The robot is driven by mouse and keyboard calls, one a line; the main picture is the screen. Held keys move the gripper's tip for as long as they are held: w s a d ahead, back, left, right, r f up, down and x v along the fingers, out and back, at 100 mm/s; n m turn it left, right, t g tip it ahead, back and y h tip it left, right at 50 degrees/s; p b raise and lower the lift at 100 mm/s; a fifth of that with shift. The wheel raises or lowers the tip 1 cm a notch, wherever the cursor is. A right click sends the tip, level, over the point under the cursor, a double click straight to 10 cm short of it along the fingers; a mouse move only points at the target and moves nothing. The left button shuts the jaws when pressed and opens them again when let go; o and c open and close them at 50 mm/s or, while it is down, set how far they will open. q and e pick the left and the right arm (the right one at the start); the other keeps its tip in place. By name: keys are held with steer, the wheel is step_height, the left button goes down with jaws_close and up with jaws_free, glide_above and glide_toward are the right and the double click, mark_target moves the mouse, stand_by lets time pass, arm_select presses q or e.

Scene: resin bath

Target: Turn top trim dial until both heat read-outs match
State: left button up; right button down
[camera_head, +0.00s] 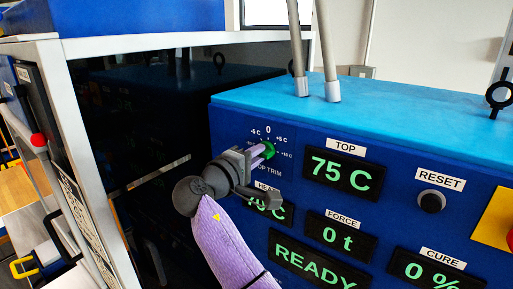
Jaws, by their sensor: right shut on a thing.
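The top trim dial (269,150) is a green knob on the blue front panel, under a scale marked around 0. My right gripper (262,153) is shut on the dial, reaching in from the lower left. The fingers cover much of the dial, so I cannot tell its exact setting. The top heat read-out (341,174) shows 75 C in green. The other heat read-out (283,212) is partly hidden behind my gripper; it ends in "0 C" and its first digit is unclear. My left gripper is not in view.
A reset button (431,202), a force read-out (339,235) at 0 t, a READY display (315,262) and a cure read-out (432,271) at 0 % share the panel. A grey-framed cabinet (85,150) with a dark front stands close on the left.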

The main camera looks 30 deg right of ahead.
steer(key=shift+n, duration=0.4)
steer(key=c, duration=0.6)
jaws_free()
steer(key=b+v, duration=0.4)
steer(key=v, duration=0.6)
steer(key=shift+w, duration=0.1)
